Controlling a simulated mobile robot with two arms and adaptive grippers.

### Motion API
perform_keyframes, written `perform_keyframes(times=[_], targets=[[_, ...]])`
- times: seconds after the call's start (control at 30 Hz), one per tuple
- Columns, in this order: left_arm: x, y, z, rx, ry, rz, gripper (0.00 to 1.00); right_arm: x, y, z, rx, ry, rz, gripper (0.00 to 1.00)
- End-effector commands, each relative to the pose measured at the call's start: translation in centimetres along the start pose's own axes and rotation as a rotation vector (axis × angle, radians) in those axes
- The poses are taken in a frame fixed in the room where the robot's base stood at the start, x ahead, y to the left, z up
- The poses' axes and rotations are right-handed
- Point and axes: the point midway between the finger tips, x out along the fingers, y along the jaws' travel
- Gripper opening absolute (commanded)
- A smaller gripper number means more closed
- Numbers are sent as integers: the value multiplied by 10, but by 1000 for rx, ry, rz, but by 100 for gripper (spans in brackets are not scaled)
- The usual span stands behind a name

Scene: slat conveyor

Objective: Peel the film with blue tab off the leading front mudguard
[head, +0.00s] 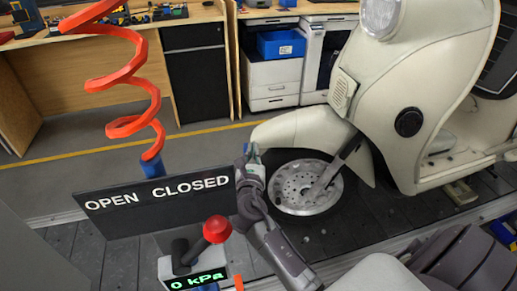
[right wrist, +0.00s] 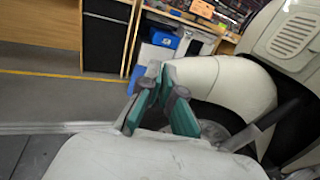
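The cream front mudguard (head: 300,132) covers the front wheel of the scooter in the head view. It also shows in the right wrist view (right wrist: 232,82), just right of the fingers. My right gripper (head: 253,150) is at the mudguard's leading tip. In the right wrist view its teal fingertips (right wrist: 161,70) come together. A blue patch (right wrist: 140,74), which looks like the tab, shows beside the left fingertip and seems pinched there. The film itself cannot be made out against the mudguard. My left gripper is not in view.
A black OPEN/CLOSED sign (head: 158,205) and a gauge box with a red knob (head: 217,229) stand left of my right arm. A red coiled hose (head: 128,82) hangs above the sign. The wheel (head: 305,187) is close to the gripper. Floor left of the mudguard is clear.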

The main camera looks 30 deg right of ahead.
Motion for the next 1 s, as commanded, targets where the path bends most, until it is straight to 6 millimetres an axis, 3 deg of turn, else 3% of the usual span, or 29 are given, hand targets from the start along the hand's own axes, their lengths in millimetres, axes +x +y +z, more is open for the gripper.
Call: perform_keyframes(times=[0.37,1.0], targets=[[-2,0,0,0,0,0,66,-3,5,2,1,1,2,0],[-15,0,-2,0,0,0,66,-38,55,19,1,1,4,0]])
